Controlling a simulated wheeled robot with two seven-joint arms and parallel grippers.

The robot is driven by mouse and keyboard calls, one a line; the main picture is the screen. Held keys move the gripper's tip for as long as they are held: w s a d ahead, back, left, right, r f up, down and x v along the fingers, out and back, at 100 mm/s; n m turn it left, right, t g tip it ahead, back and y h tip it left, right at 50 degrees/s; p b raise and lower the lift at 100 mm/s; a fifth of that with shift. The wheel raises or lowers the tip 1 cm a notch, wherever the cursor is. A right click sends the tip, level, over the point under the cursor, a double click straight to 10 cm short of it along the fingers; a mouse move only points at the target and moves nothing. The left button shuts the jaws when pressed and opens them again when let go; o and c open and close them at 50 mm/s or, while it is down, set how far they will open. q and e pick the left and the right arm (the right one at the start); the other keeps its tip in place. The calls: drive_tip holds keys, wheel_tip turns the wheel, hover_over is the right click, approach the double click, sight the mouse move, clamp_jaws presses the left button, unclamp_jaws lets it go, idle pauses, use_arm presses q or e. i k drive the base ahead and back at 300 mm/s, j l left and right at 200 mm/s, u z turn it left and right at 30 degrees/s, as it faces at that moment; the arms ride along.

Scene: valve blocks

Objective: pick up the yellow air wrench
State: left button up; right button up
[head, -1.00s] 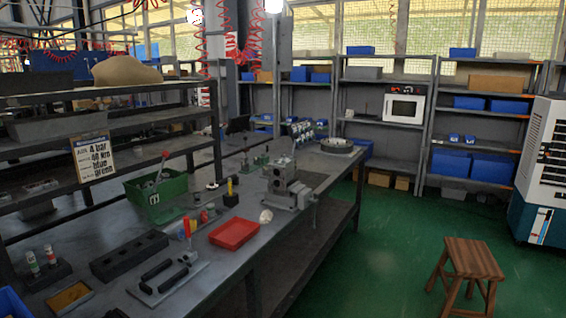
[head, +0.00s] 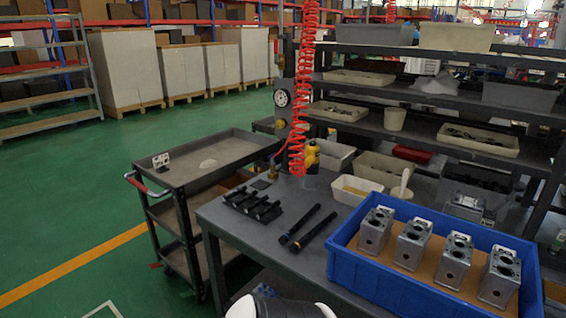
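The yellow air wrench (head: 312,155) hangs or stands at the lower end of a red coiled hose, above the far edge of the grey workbench (head: 262,240). It is small in the head view and partly hidden by the coil. I cannot tell whether it touches the bench. A white and black part of my own arm shows at the bottom edge. Neither of my grippers is in view.
A blue crate (head: 343,262) with several metal valve blocks (head: 411,243) stands on the bench's right. Two black bars (head: 306,228) and a black fixture (head: 250,204) lie left of it. Small bins stand behind. A grey cart (head: 215,160) adjoins the bench's left; green floor is open beyond.

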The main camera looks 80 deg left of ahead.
sight(312, 154)
drive_tip(key=u, duration=2.55)
